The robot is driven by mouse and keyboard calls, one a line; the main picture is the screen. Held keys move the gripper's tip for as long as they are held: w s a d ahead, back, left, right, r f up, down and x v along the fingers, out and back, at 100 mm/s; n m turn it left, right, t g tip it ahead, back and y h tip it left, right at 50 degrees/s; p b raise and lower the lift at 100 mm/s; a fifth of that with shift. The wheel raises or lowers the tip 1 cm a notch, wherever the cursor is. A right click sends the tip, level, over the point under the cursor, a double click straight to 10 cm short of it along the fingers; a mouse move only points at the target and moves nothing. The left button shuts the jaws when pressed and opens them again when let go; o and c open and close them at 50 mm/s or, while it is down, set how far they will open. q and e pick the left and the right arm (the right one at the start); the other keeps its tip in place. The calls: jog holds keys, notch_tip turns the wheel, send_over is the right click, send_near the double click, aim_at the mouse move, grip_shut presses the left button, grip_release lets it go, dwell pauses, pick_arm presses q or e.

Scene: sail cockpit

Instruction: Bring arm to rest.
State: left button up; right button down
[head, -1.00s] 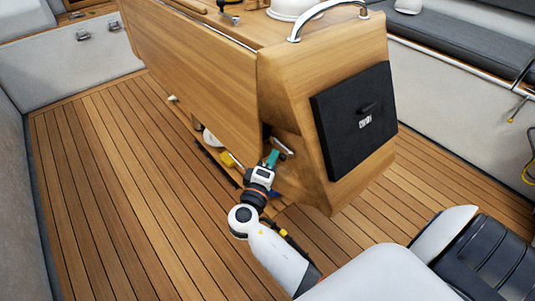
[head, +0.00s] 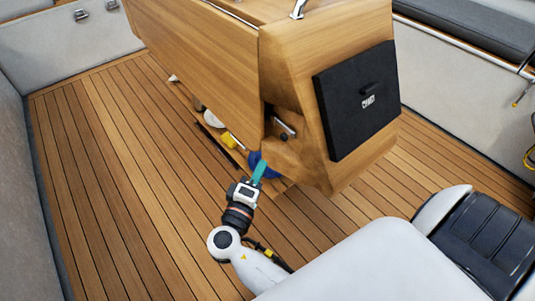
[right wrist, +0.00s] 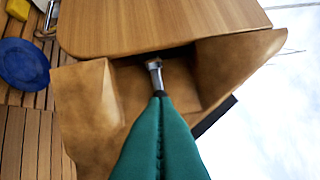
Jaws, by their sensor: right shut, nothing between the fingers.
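My right gripper (head: 259,170) has green fingers and is in front of the lower end of the wooden cockpit console (head: 285,80). In the right wrist view its two green fingers (right wrist: 160,100) are pressed together with nothing between them. A metal handle (head: 286,127) sits in a recess of the console beyond the fingertips. In the wrist view the handle (right wrist: 154,72) lines up just past the tips; the head view shows a gap between them. My left gripper is not in view.
A blue round object (head: 262,166), a yellow block (head: 229,140) and a white round object (head: 212,118) are low beside the console. A black box (head: 356,100) is on the console's end face. The teak floor (head: 130,190) at left is clear.

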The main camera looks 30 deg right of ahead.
jog(key=shift+v, duration=0.85)
